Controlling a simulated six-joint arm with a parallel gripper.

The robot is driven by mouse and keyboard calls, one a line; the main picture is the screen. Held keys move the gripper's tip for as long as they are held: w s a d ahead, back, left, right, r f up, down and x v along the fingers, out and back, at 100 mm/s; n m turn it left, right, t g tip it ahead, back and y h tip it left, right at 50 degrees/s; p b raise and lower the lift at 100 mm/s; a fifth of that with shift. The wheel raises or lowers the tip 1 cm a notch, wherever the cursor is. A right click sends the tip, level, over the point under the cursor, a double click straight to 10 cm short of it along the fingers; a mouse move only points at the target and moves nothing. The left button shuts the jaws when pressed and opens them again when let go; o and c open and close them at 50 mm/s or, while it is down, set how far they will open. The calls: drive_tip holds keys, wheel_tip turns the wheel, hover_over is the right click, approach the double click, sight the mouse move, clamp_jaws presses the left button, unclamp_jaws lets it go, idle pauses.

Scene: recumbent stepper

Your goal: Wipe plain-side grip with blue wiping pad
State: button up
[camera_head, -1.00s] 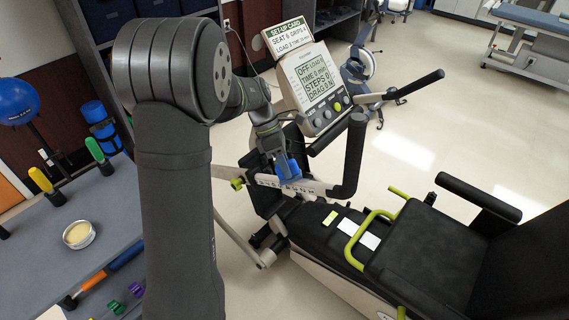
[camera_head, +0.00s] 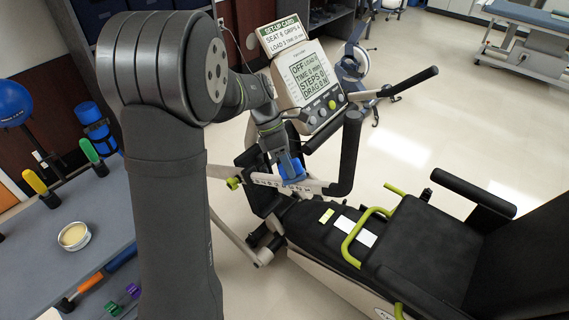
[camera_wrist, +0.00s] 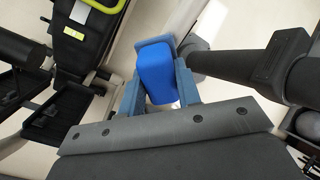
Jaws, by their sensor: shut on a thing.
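My gripper (camera_wrist: 158,75) is shut on the blue wiping pad (camera_wrist: 155,72), which sits between the two fingers in the wrist view. In the head view the pad (camera_head: 292,170) is small and partly hidden by the gripper, in front of the pale lettered arm bar (camera_head: 316,186) of the stepper. A black upright grip (camera_head: 349,150) rises from the right end of that bar. Another black grip (camera_head: 414,82) reaches out to the right behind it. In the wrist view a thick black grip (camera_wrist: 235,62) lies right of the pad, apart from it. I cannot tell which grip is the plain-side one.
The console screen (camera_head: 311,78) and setup card (camera_head: 283,35) stand just behind my gripper. The black seat (camera_head: 430,255) with a green handle (camera_head: 362,232) is at the right. A bench (camera_head: 110,225) with a round tin (camera_head: 74,236) is at the left.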

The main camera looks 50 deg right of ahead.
sight(302, 176)
drive_tip(key=shift+s, duration=0.1)
drive_tip(key=shift+s+r, duration=0.35)
drive_tip(key=shift+s, duration=0.25)
drive_tip(key=shift+s+r, duration=0.35)
drive_tip(key=shift+s, duration=0.25)
drive_tip(key=shift+s+r, duration=0.3)
drive_tip(key=shift+s, duration=0.15)
drive_tip(key=shift+w+f, duration=0.4)
drive_tip(key=shift+w, duration=0.3)
drive_tip(key=shift+w+f, duration=0.35)
drive_tip(key=shift+w, duration=0.3)
drive_tip(key=shift+f, duration=0.1)
drive_tip(key=shift+w+f, duration=0.3)
drive_tip(key=shift+w, duration=0.35)
drive_tip(key=shift+w+f, duration=0.3)
drive_tip(key=shift+w, duration=0.35)
